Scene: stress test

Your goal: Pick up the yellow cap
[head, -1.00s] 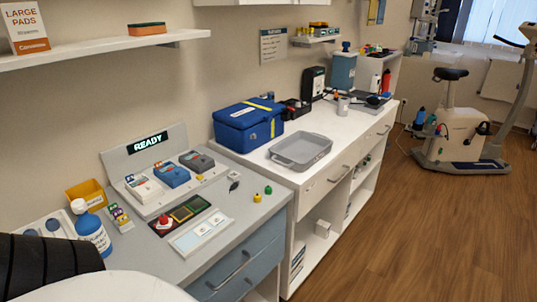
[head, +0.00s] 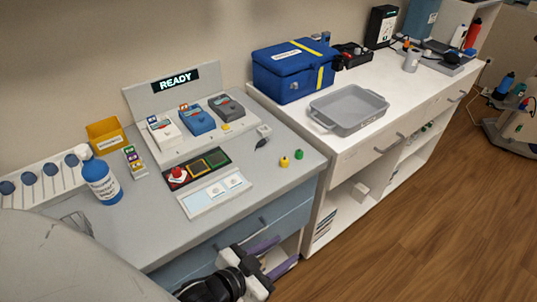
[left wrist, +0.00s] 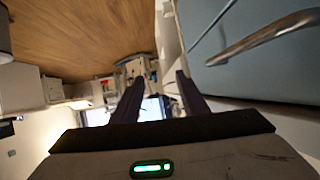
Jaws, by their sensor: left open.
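The yellow cap (head: 284,162) stands on the grey counter (head: 262,187) near its front right edge, beside a green cap (head: 299,154). My left gripper (head: 274,257) is open and empty in the head view, in front of the blue drawers and below the counter top. It is apart from the yellow cap, which lies above it in the picture. In the left wrist view my two dark fingers (left wrist: 157,95) are spread with nothing between them. Neither cap can be made out there. My right gripper is not in view.
Blue drawers (head: 277,217) with a bar handle lie close to my left gripper; the handle (left wrist: 268,36) shows in the left wrist view. A red-button panel (head: 197,165), a white tray (head: 193,205) and a blue bottle (head: 101,181) stand left of the caps.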

